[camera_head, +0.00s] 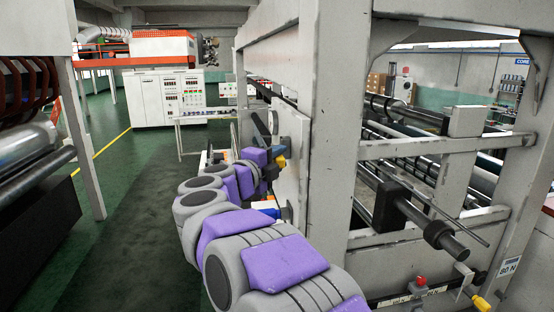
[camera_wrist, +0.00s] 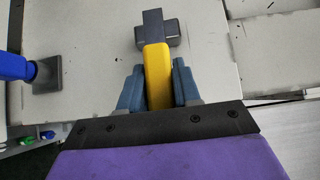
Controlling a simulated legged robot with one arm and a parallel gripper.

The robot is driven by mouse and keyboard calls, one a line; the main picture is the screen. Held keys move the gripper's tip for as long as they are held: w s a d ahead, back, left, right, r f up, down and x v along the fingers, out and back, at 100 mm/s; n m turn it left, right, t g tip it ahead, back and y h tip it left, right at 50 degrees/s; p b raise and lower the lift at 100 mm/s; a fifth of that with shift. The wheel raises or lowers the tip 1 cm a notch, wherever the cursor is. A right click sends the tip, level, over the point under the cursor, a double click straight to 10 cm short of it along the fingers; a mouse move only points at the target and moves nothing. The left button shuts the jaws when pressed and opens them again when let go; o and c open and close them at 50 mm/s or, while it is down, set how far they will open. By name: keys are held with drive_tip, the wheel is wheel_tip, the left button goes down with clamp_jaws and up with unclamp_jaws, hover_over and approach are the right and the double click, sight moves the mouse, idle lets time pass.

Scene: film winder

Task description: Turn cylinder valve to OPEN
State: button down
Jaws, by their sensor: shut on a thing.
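The valve has a yellow handle (camera_wrist: 157,75) joined to a dark grey cross-shaped body (camera_wrist: 154,27) on a pale panel. In the wrist view the handle points straight down from the body, between my two blue fingers. My gripper (camera_wrist: 158,88) is shut on the yellow handle, and the fingers cover part of its sides. In the head view my grey and purple arm reaches forward to the machine's side panel. There the yellow handle (camera_head: 281,162) shows as a small patch beside my gripper (camera_head: 277,153). No OPEN marking is readable.
A blue handle (camera_wrist: 18,67) on a dark square mount (camera_wrist: 47,75) sits left of my gripper on the same panel. A thick pale frame post (camera_head: 333,120) stands right of my arm. The green floor (camera_head: 125,190) to the left is clear.

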drive_tip(key=shift+f, duration=0.3)
